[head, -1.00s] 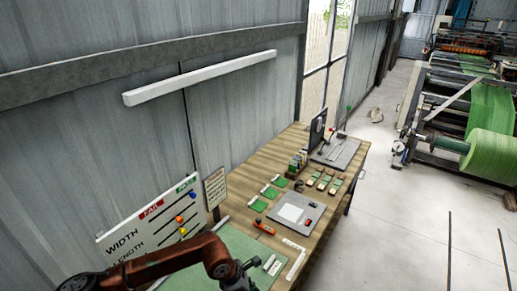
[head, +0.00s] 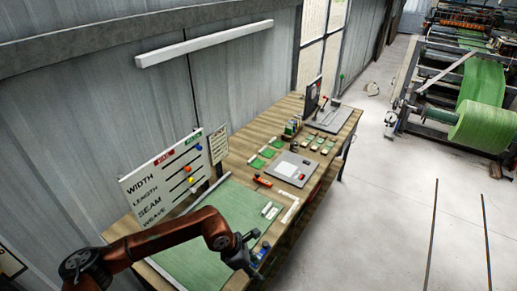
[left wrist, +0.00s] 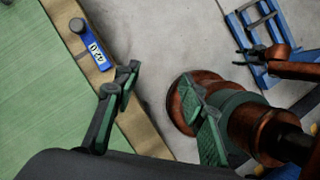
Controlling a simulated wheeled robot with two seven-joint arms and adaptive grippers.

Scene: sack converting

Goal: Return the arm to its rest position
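My left arm comes in from the left in the head view, and my left gripper (head: 246,262) is near the table's front edge. In the left wrist view my left gripper (left wrist: 160,108) has its two green-padded fingers spread apart with nothing between them. Below them are the table edge and bare floor. A dark claw-like end (left wrist: 246,50) on a brown arm shows small at the right of that view. It may be my right gripper, but its finger state is unclear. No right gripper shows in the head view.
The wooden table (head: 262,128) carries a green cloth (head: 228,205), a grey plate (head: 292,167) and small samples. A blue labelled item (left wrist: 92,47) lies near its edge. A WIDTH/LENGTH board (head: 165,180) stands behind. A machine with a green roll (head: 485,127) is at right. Floor between is open.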

